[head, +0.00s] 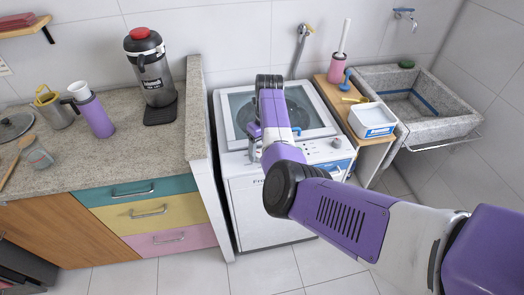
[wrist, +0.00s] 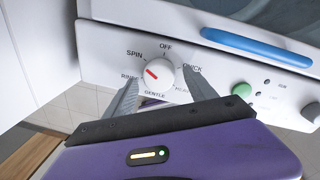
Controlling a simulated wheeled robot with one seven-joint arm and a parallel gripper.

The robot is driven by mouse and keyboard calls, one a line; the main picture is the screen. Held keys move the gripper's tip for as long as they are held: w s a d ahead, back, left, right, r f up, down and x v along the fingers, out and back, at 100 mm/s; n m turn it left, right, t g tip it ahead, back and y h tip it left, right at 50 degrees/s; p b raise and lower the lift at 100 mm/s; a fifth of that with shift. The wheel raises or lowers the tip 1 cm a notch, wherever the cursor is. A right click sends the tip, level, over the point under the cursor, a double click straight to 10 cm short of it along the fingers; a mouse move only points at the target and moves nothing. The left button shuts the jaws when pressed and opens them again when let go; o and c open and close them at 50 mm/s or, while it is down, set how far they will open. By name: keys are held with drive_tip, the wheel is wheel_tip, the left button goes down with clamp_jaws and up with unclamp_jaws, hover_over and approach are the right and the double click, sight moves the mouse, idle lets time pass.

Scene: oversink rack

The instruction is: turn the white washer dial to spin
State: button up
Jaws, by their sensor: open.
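The white washer dial (wrist: 161,76) is on the front control panel of the white washer (head: 270,215). Its red mark points left and slightly up, between the SPIN and RINSE labels. OFF is above the dial, QUICK is to its right and GENTLE is below. My gripper (wrist: 161,80) is open, with one finger on the left and one on the right of the dial. I cannot tell whether the fingers touch it. In the head view my arm reaches over the washer front, and the dial cannot be made out there.
A green button (wrist: 241,89) and a blue handle (wrist: 256,46) are right of the dial. A counter (head: 120,160) with a coffee maker (head: 152,70) stands left of the washer. A wooden stand (head: 368,137) with a white tub (head: 371,119) and a stone sink (head: 440,125) are right.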

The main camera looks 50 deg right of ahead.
drive_tip(key=r, duration=0.5)
drive_tip(key=r+b, duration=0.1)
drive_tip(key=r, duration=0.1)
drive_tip(key=shift+d+r, duration=0.25)
drive_tip(key=shift+d, duration=0.1)
